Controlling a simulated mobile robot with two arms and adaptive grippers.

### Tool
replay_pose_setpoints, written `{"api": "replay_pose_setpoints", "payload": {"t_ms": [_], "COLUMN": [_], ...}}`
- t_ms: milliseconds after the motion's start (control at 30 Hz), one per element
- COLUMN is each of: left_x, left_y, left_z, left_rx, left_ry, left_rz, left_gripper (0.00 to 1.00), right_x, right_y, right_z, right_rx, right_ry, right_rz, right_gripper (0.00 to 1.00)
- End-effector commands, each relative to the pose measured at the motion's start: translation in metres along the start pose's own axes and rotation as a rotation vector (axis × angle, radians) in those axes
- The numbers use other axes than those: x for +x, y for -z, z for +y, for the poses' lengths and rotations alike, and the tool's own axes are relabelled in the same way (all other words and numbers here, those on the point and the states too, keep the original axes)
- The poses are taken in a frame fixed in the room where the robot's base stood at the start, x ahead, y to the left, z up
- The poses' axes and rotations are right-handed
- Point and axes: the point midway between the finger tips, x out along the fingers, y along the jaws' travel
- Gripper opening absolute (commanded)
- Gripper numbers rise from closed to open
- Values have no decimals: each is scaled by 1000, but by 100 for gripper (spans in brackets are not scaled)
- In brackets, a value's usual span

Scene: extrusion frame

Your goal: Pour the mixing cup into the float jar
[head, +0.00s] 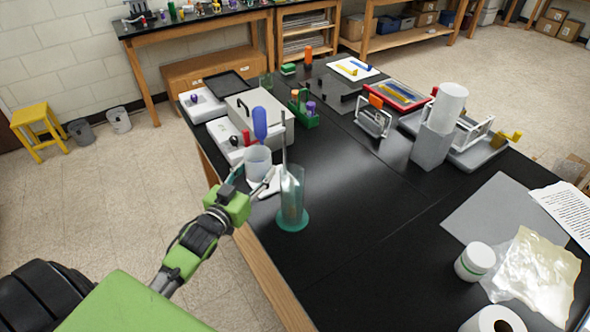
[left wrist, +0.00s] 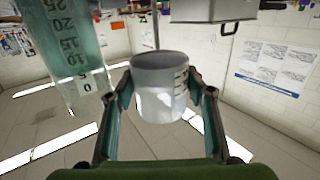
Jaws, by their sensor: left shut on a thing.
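The mixing cup (head: 257,161) is a whitish, translucent, open-topped cup held at the left edge of the black bench. My left gripper (head: 257,180) is shut around its sides. In the left wrist view the mixing cup (left wrist: 160,88) sits roughly upright between the fingers (left wrist: 163,100), with graduation marks on its right side. Its contents cannot be made out. The float jar (head: 292,198) is a tall clear cylinder on a round green base, standing upright just right of the cup. A thin stem rises from its mouth. Its scaled wall (left wrist: 70,50) shows at upper left in the left wrist view.
A white box-shaped instrument (head: 262,115) and a blue bulb-shaped thing (head: 260,122) stand behind the cup. A green rack (head: 305,119) is beyond the jar. A grey block (head: 432,146) and a white lidded jar (head: 475,261) are to the right. The bench middle is clear.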

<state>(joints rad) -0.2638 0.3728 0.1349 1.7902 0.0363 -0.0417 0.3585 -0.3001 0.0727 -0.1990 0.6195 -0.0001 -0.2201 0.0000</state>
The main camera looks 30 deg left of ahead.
Motion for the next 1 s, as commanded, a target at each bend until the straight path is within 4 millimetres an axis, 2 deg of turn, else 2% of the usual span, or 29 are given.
{"api": "replay_pose_setpoints", "payload": {"t_ms": [267,600,667,867,1000], "left_x": [-1,-4,-4,-5,-6], "left_y": [13,62,61,78,79], "left_z": [3,13,15,24,31], "left_rx": [32,195,234,366,457], "left_ry": [-3,4,5,11,15], "left_rz": [3,14,14,22,27], "left_gripper": [32,32,32,32,32], "right_x": [-8,-36,-31,-34,-26], "right_y": [1,2,2,2,1], "right_z": [0,7,8,8,8], "right_rx": [-1,-5,-5,-5,-5], "right_ry": [1,-8,-8,-8,-8], "right_rz": [0,-1,-1,-1,-1], "right_gripper": [40,40,40,40,40]}}
